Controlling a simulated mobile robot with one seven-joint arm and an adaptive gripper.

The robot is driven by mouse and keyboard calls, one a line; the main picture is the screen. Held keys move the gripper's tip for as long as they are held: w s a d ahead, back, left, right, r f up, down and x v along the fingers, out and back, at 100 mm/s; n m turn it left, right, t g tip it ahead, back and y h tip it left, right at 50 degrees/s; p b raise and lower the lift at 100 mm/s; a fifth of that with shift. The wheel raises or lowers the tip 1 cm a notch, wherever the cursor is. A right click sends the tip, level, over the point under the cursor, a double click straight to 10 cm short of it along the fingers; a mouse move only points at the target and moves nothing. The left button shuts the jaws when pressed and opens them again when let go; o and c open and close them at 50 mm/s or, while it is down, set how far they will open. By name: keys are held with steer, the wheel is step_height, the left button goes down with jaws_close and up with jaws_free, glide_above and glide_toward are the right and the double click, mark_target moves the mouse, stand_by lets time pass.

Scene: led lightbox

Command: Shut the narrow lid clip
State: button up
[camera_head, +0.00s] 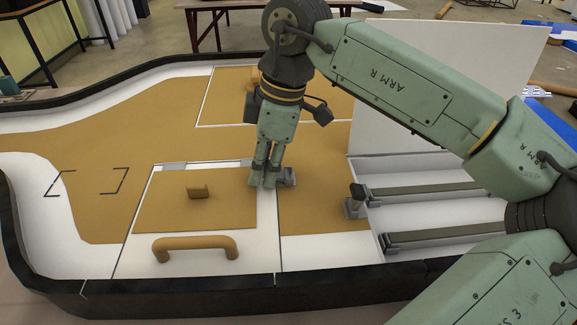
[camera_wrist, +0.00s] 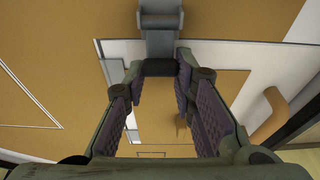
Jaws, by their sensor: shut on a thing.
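A grey clip (camera_head: 289,175) stands at the right edge of a tan panel (camera_head: 165,218) with a white border. My gripper (camera_head: 268,183) points down at this clip, and its fingers hide much of it. In the wrist view the fingertips close on the clip's dark end, while its grey body (camera_wrist: 160,20) reaches beyond them. I cannot tell how far the clip is turned. A second grey clip (camera_head: 354,206) with a dark upright knob stands apart to the right, beside the white bay.
A tan bar handle (camera_head: 195,245) and a small tan block (camera_head: 198,191) stick up left of my gripper. Two grey rails (camera_head: 430,238) lie in the white bay (camera_head: 440,212) at right, with a white upright panel (camera_head: 450,75) behind.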

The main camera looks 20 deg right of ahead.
steer(key=shift+f, duration=0.1)
steer(key=shift+a+f+b, duration=0.2)
steer(key=shift+f+b, duration=0.2)
steer(key=shift+b, duration=0.1)
steer(key=o, duration=1)
steer(key=shift+o, duration=0.2)
steer(key=shift+r, duration=0.2)
steer(key=shift+p+v, duration=1.25)
steer(key=shift+v, duration=0.65)
steer(key=shift+d, duration=0.1)
steer(key=shift+p+v, duration=1.35)
steer(key=shift+v, duration=0.75)
steer(key=shift+w+f, duration=0.1)
